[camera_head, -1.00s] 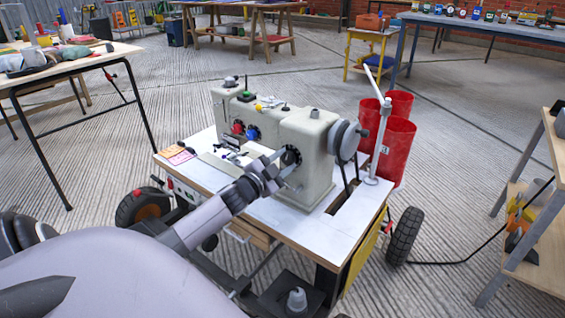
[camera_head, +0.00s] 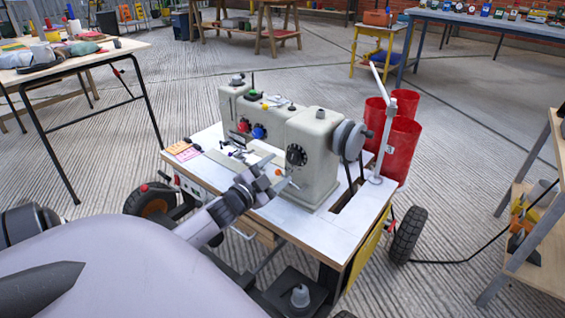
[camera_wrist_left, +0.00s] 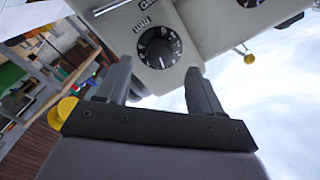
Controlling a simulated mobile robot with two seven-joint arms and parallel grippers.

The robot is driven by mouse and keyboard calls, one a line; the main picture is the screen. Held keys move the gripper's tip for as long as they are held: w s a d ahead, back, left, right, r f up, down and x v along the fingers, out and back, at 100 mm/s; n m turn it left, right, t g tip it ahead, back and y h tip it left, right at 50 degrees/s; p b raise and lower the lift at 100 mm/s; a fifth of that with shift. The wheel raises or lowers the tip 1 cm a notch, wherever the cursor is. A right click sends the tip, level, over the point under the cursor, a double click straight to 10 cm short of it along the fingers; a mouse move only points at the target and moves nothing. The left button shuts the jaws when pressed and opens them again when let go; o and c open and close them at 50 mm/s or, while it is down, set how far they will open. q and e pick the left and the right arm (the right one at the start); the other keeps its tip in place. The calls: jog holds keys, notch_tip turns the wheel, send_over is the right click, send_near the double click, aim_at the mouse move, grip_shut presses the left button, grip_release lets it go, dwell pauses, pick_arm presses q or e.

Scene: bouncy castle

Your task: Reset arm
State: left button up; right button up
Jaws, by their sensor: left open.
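My left gripper (camera_head: 277,174) reaches in from the lower left over the white sewing table (camera_head: 287,222). Its fingers point toward the cream sewing machine (camera_head: 322,142). In the left wrist view the two fingers (camera_wrist_left: 160,82) stand apart with nothing between them. Beyond them is the machine's black numbered dial (camera_wrist_left: 160,47); I cannot tell the exact gap to it. My right gripper is not in view.
Red bins (camera_head: 400,143) stand behind the table's right side. A wheel (camera_head: 408,235) and a wooden shelf (camera_head: 540,215) are at the right. A cluttered table (camera_head: 75,60) is at the left. Open ribbed floor lies between.

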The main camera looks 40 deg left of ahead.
pick_arm(q)
jog(key=shift+s+d, duration=0.1)
jog(key=shift+s, duration=0.65)
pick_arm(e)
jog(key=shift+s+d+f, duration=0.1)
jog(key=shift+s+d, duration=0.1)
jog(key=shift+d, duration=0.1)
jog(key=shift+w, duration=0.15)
